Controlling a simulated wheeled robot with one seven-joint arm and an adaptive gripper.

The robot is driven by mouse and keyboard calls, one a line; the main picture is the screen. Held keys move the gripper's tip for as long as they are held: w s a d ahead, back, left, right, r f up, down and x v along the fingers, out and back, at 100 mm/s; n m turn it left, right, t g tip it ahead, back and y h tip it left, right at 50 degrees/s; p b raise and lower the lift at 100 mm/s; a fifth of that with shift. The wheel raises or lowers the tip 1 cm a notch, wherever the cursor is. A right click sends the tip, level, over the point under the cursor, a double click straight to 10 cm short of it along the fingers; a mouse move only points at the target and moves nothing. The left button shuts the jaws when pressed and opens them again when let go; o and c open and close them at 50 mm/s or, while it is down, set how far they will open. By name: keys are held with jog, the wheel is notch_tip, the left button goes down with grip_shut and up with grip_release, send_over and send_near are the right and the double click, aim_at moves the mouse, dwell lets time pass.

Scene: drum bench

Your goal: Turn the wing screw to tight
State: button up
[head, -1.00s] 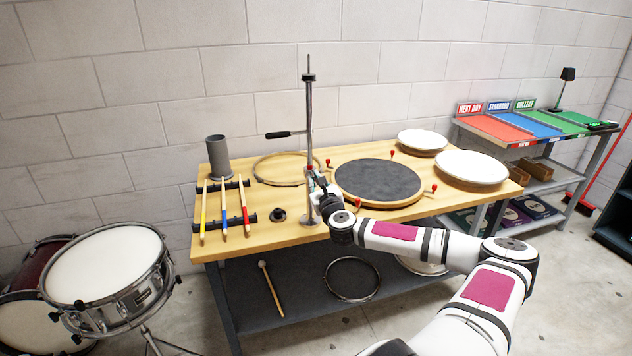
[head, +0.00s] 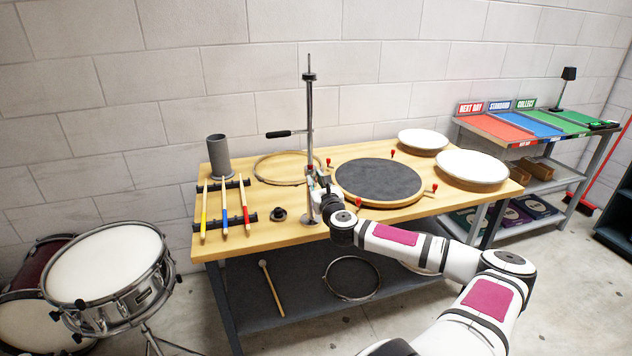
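A chrome stand (head: 309,120) rises upright from a round base (head: 310,216) on the wooden bench. A black-handled lever (head: 286,133) sticks out to its left, partway up. My gripper (head: 318,178) is at the lower part of the stand's post, on its right side. The wing screw cannot be made out; the spot by the post is small and partly covered by my gripper and wrist. The fingers are too small and hidden to tell whether they are open or shut.
A dark round pad (head: 378,182) with red-topped clamps lies right of the stand. Drumsticks rest on a black rack (head: 248,219) at left, near a grey cylinder (head: 219,157). Two white drumheads (head: 472,166) lie at the bench's right end. A snare drum (head: 104,262) stands front left.

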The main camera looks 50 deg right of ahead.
dwell(0.3)
jog(key=v, duration=1.2)
